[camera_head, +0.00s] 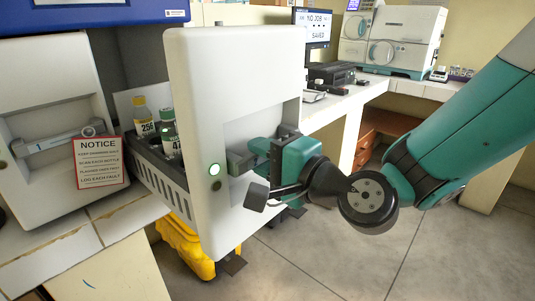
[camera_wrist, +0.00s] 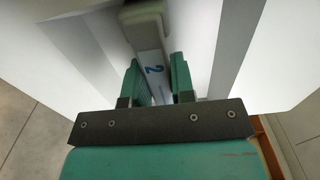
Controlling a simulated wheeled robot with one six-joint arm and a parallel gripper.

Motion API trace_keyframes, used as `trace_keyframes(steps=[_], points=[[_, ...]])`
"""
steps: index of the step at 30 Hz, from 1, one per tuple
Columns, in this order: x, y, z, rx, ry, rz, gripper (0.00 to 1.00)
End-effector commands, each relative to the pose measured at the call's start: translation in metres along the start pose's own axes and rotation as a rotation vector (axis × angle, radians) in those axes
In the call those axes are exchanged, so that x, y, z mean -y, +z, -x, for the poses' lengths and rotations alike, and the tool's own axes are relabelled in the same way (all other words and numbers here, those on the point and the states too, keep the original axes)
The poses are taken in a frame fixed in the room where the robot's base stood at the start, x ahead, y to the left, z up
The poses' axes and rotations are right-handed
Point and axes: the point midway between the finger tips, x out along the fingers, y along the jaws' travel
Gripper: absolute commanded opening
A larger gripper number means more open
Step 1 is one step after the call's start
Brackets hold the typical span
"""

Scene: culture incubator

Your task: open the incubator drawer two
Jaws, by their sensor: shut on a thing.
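Drawer two has a large white front panel (camera_head: 215,130) that stands well out from the incubator in the head view, so the drawer is pulled open. Its dark slotted tray (camera_head: 160,181) shows behind the panel, with bottles in it, one labelled 256 (camera_head: 143,122). A round light (camera_head: 214,169) glows white-green on the panel's edge. My gripper (camera_head: 262,156) is at the panel's handle. In the wrist view the green fingers (camera_wrist: 160,80) are shut on both sides of the handle (camera_wrist: 150,45), which bears a blue "2". The head view partly hides the handle behind my gripper.
Drawer one (camera_head: 50,130) is closed at the left, with a notice sign (camera_head: 100,162) in front. A yellow object (camera_head: 184,245) stands on the floor below the open drawer. A counter with a monitor (camera_head: 314,27) is behind. Floor at the front right is clear.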

Motion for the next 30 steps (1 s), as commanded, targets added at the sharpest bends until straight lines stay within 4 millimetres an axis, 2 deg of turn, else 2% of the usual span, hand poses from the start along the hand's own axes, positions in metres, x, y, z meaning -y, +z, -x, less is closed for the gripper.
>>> trace_keyframes(steps=[4,16,17,18,20,30], points=[[-0.0015,0.0067,0.0018,0.018,0.005,-0.003,0.00],[-0.0013,0.0079,0.0020,0.022,0.006,-0.003,0.00],[-0.0013,0.0079,0.0020,0.022,0.006,-0.003,0.28],[-0.0013,0.0078,0.0019,0.021,0.006,-0.003,0.37],[-0.0011,0.0073,0.0019,0.020,0.005,-0.003,0.49],[-0.0017,0.0055,0.0052,0.015,0.002,-0.002,0.49]])
